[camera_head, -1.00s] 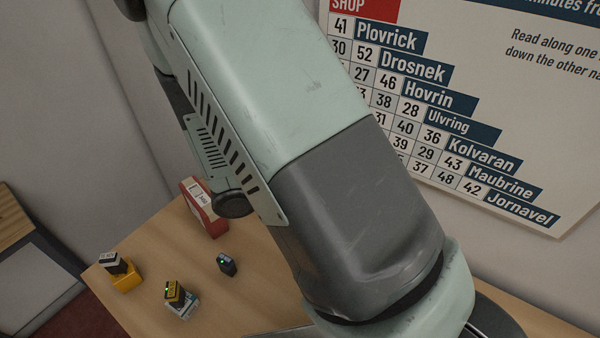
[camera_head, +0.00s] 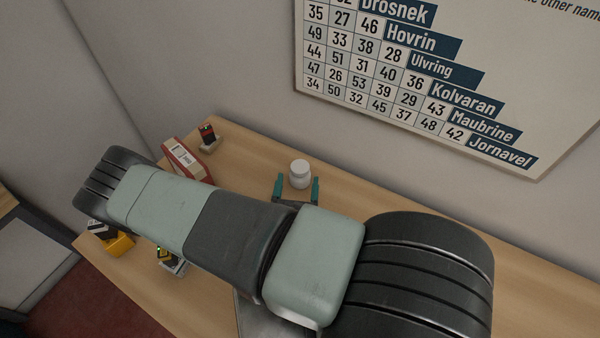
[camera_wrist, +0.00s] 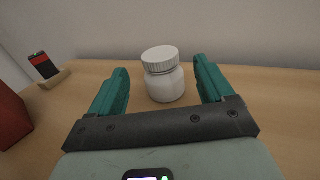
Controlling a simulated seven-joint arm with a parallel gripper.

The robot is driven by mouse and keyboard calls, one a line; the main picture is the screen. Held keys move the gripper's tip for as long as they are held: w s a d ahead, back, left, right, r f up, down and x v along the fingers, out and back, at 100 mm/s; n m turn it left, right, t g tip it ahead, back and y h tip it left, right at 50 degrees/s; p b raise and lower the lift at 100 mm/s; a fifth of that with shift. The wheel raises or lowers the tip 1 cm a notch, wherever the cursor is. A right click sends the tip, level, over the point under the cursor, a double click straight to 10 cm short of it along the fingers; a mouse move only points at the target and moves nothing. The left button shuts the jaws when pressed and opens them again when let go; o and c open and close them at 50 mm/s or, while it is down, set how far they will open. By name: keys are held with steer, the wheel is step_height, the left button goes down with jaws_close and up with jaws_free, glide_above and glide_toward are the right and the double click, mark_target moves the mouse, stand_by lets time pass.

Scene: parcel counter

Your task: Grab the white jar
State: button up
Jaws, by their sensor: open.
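The white jar (camera_head: 300,174) stands upright on the wooden counter near its back edge, with a ribbed white lid. My gripper (camera_head: 296,190) is open, its two teal fingers pointing at the jar. In the wrist view the jar (camera_wrist: 163,76) shows ahead, between the lines of the two fingers of my gripper (camera_wrist: 158,84). Its lower part reaches toward the gap between the fingertips; I cannot tell whether it is inside the gap. Neither finger visibly touches it.
A red and white box (camera_head: 187,160) lies left of the jar. Behind it a small dark device (camera_head: 208,136) sits in a holder, also in the wrist view (camera_wrist: 44,68). A yellow stand (camera_head: 119,244) is at the left edge. The counter (camera_head: 400,215) right of the jar is clear.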

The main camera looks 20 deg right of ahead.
mark_target(299, 175)
steer(key=x, duration=0.6)
steer(key=shift+r, duration=0.1)
steer(key=c, duration=1.2)
